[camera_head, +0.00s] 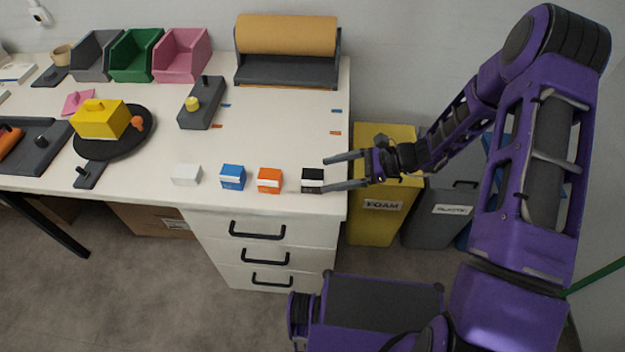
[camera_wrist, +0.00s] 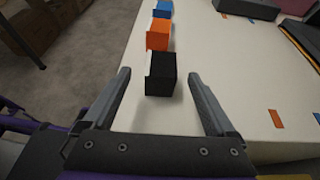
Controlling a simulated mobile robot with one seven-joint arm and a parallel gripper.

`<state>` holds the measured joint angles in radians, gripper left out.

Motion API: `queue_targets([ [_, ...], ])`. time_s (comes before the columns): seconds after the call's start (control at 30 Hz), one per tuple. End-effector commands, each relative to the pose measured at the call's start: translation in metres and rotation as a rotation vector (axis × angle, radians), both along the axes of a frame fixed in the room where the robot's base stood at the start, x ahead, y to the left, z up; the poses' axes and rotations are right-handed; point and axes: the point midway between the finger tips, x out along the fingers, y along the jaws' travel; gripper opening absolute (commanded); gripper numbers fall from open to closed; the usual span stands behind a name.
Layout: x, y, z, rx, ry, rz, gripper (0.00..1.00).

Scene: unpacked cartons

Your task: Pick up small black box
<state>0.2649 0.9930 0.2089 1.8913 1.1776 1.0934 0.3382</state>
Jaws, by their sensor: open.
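The small black box (camera_head: 312,181) has a white band and stands near the front right corner of the white table. It also shows in the wrist view (camera_wrist: 161,74), upright, just beyond the fingertips and between their lines. My gripper (camera_head: 325,174) is open and comes in from the right, with its fingertips close to the box. In the wrist view my gripper (camera_wrist: 158,72) has its two grey fingers spread wide, with nothing held. I cannot tell whether a fingertip touches the box.
To the left of the black box stand an orange box (camera_head: 269,181), a blue box (camera_head: 232,177) and a white box (camera_head: 186,175) in a row. The table (camera_head: 270,135) is clear behind them. A paper roll holder (camera_head: 287,68) stands at the back. A yellow bin (camera_head: 372,222) is beside the table.

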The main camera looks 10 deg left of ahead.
Motion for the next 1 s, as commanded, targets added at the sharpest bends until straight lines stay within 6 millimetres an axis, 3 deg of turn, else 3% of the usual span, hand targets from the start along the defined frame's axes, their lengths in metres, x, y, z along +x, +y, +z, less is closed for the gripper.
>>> queue_targets([
  [0.17,-0.001,0.01,-0.003,0.001,0.001,0.003,0.91],
  [0.47,-0.003,0.049,-0.016,0.0,0.002,0.001,0.91],
  [0.7,-0.002,0.051,-0.017,0.0,0.0,0.0,0.91],
  [1.0,-0.002,0.051,-0.016,0.0,0.0,0.0,0.37],
])
